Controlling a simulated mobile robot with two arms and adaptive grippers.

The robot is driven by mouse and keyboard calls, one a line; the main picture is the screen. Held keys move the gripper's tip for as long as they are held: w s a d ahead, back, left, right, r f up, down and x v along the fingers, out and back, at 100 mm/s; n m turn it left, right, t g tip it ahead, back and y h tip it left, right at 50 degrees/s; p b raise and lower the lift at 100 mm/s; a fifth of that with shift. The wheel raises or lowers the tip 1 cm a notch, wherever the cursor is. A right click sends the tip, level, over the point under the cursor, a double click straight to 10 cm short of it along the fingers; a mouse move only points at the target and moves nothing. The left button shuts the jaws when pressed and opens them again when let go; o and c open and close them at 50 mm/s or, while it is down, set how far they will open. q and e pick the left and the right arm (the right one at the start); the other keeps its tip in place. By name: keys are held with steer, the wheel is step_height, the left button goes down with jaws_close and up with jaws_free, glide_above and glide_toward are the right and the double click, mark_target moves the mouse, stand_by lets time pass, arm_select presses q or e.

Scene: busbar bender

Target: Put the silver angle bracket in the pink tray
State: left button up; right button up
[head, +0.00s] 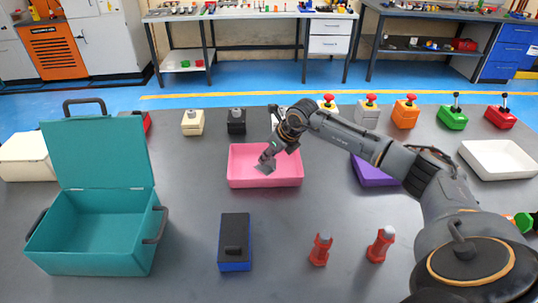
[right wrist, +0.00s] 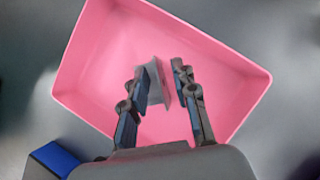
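The pink tray (head: 265,182) lies on the grey table in the middle of the head view; it fills much of the right wrist view (right wrist: 95,50). My right gripper (head: 270,152) points down over the inside of the tray. In the right wrist view its two fingers (right wrist: 160,72) are apart. The silver angle bracket (right wrist: 156,88) is between them, close to the left finger, with a pink gap towards the right finger. In the head view the bracket (head: 264,166) shows at the fingertips; whether it touches the tray floor is unclear. My left gripper is not in view.
An open teal toolbox (head: 95,240) stands at the left. A purple tray (head: 372,172) and a white tray (head: 497,160) are at the right. Several switches line the back.

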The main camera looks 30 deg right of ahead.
steer(key=shift+s+d+r, duration=0.1)
steer(key=shift+s+r, duration=0.05)
steer(key=shift+r, duration=0.2)
steer(key=b+v, duration=0.2)
steer(key=v, duration=0.9)
steer(key=shift+s+r, duration=0.1)
steer(key=shift+r, duration=0.05)
